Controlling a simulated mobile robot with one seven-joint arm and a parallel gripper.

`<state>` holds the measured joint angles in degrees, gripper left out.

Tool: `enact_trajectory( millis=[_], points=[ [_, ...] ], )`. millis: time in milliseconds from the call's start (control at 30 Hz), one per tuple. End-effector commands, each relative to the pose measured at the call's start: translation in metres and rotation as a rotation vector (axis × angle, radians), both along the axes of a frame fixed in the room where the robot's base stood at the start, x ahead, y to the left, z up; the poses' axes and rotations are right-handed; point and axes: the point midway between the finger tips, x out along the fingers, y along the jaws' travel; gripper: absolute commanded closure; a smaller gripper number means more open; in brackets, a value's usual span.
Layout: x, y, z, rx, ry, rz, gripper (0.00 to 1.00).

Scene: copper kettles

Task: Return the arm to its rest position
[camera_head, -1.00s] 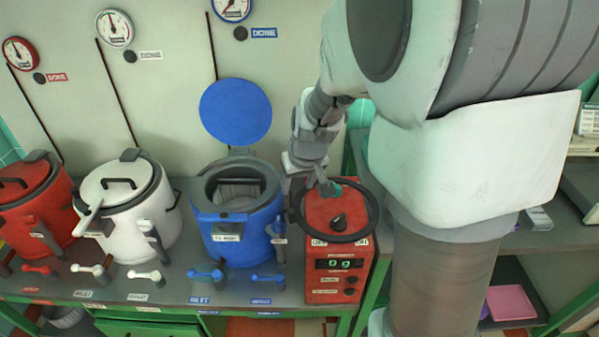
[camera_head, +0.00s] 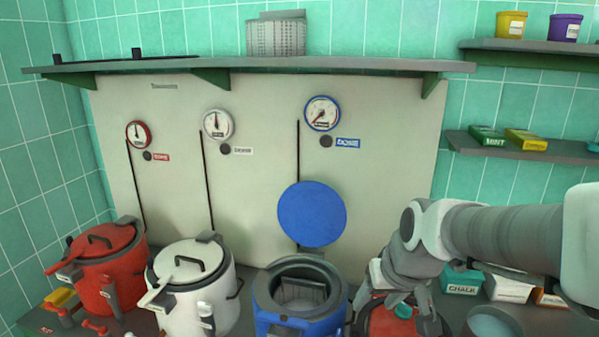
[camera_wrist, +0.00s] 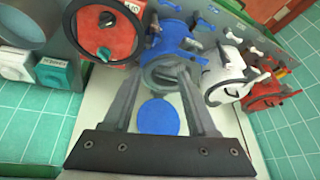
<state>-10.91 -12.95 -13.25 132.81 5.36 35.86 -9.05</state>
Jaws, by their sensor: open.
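My gripper (camera_head: 398,298) is at the lower right of the head view, pointing down above the red scale (camera_head: 385,321). The arm reaches in from the right edge. In the wrist view the two fingers (camera_wrist: 158,76) stand apart with nothing between them, so the gripper is open and empty. The red scale (camera_wrist: 106,22) with its black ring shows at the top left there. The blue kettle (camera_head: 300,298) stands just left of the gripper, its round blue lid (camera_head: 312,214) raised upright behind it. The lid (camera_wrist: 158,117) also shows beyond the fingers.
The white kettle (camera_head: 192,302) and red kettle (camera_head: 108,272) stand closed further left. Behind are a pale panel with several gauges and a shelf (camera_head: 270,66). A chalk box (camera_head: 461,281) and other boxes lie right, near the arm. Air above the kettles is clear.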

Motion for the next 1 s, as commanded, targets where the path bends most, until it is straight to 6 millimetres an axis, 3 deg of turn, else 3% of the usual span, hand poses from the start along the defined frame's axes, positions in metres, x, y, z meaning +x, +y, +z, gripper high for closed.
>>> enact_trajectory(
  millis=[200,500,700,767,1000],
  points=[
    [-0.059,0.003,0.033,0.001,-0.035,-0.015,0.42],
    [-0.120,0.002,0.048,-0.050,-0.063,-0.054,0.42],
    [-0.132,0.001,0.048,-0.067,-0.065,-0.065,0.42],
    [-0.132,0.001,0.048,-0.067,-0.065,-0.066,0.50],
    [-0.131,0.001,0.048,-0.066,-0.065,-0.065,0.50]
  ],
)
